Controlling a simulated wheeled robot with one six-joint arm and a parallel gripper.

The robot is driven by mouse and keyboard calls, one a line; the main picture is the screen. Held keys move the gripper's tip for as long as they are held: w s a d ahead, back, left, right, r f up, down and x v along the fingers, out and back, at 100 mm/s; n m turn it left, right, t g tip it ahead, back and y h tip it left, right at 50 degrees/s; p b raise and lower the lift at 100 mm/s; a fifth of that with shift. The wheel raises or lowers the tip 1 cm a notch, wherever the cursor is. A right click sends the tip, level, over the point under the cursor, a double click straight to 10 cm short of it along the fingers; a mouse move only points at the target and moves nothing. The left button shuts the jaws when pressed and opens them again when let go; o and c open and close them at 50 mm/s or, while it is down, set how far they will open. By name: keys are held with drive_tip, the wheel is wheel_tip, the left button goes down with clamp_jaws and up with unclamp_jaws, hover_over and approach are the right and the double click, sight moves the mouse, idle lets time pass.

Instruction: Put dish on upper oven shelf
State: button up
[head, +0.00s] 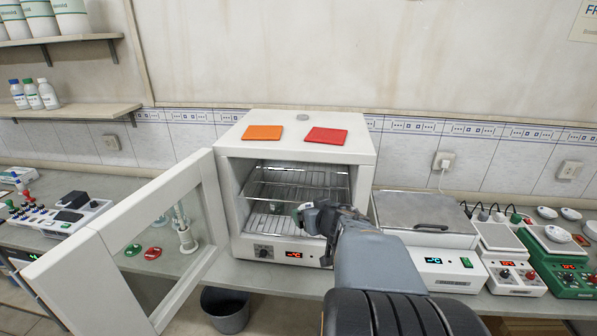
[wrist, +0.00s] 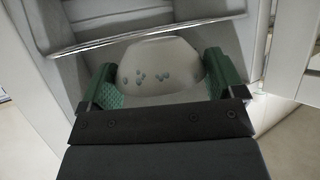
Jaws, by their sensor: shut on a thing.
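The white oven (head: 366,190) stands on the bench with its glass door (head: 160,235) swung open to the left. Inside are an upper wire shelf (head: 285,183) and a lower wire shelf (head: 262,221). My gripper (head: 303,210) is at the oven's opening, at a height between the two shelves in the picture. In the wrist view, its green fingers are shut on a pale, rounded dish (wrist: 160,62) with several small grey lumps in it. A shelf edge (wrist: 150,40) crosses the wrist view just beyond the dish. In the head view my gripper and arm mostly hide the dish.
An orange mat (head: 262,132) and a red mat (head: 326,135) lie on the oven's top. A covered bath (head: 425,212) and several instruments stand at right. Glassware (head: 185,235) shows through the door. A dark bin (head: 226,310) stands below. The upper shelf looks empty.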

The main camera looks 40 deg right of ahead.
drive_tip(key=shift+s+d+r, duration=0.1)
drive_tip(key=shift+d+r, duration=0.3)
drive_tip(key=shift+d, duration=0.05)
drive_tip(key=b, duration=0.1)
approach(297, 188)
drive_tip(key=w, duration=0.2)
drive_tip(key=w+d, duration=0.1)
drive_tip(key=w, duration=0.2)
drive_tip(key=shift+w+d, duration=0.1)
drive_tip(key=shift+d, duration=0.1)
drive_tip(key=w, duration=0.1)
drive_tip(key=w+d, duration=0.1)
drive_tip(key=w, duration=0.1)
drive_tip(key=shift+w, duration=0.25)
drive_tip(key=shift+w+d+f, duration=0.1)
drive_tip(key=shift+w+f, duration=0.05)
drive_tip(key=shift+f, duration=0.2)
